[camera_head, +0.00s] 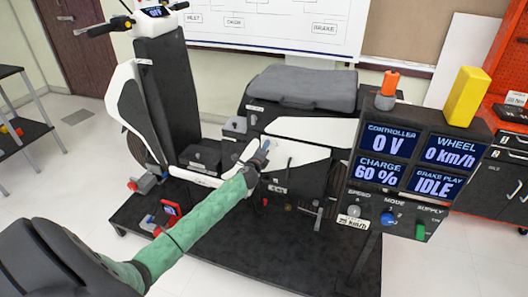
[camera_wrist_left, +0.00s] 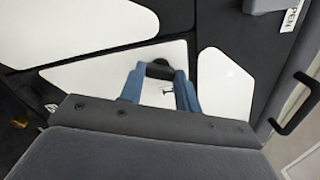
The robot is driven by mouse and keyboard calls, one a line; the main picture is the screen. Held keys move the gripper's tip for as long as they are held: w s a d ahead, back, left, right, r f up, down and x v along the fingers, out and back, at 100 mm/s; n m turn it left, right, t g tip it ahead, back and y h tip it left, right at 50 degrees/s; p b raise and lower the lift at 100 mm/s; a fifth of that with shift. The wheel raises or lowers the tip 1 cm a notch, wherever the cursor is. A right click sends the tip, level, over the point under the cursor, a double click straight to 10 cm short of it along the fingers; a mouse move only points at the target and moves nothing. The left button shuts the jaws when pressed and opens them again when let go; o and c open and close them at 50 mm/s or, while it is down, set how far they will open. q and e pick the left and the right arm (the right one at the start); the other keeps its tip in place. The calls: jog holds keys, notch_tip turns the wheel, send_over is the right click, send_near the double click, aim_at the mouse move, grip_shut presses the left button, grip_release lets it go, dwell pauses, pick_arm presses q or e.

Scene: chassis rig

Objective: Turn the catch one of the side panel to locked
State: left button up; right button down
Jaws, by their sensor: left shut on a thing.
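My left gripper (camera_head: 263,150) reaches in from the left to the side panel (camera_head: 297,154) of the scooter, a white panel set in the dark body. In the left wrist view, the two blue fingers of the gripper (camera_wrist_left: 161,75) are shut on a dark knob-like catch (camera_wrist_left: 159,70) that stands on the white side panel (camera_wrist_left: 95,75). Small dark marking shows on the panel between the fingers, but its lock position cannot be read. In the head view the gripper hides the catch. My right gripper is not in view.
A control box (camera_head: 420,160) with displays, knobs and a switch stands at the right, close to the scooter's rear. The seat (camera_head: 303,86) lies above the panel. The dark platform (camera_head: 255,255) carries the scooter. A black handle (camera_wrist_left: 293,103) shows at the wrist view's right.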

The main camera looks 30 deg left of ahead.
pick_arm(q)
jog(key=n+b, duration=0.1)
jog(key=n, duration=0.3)
jog(key=shift+n, duration=0.4)
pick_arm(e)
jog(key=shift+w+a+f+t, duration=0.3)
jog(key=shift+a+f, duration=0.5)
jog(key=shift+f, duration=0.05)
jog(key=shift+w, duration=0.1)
pick_arm(q)
jog(key=o, duration=1)
jog(key=shift+a, duration=0.1)
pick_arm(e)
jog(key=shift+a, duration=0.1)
pick_arm(q)
jog(key=shift+s, duration=0.1)
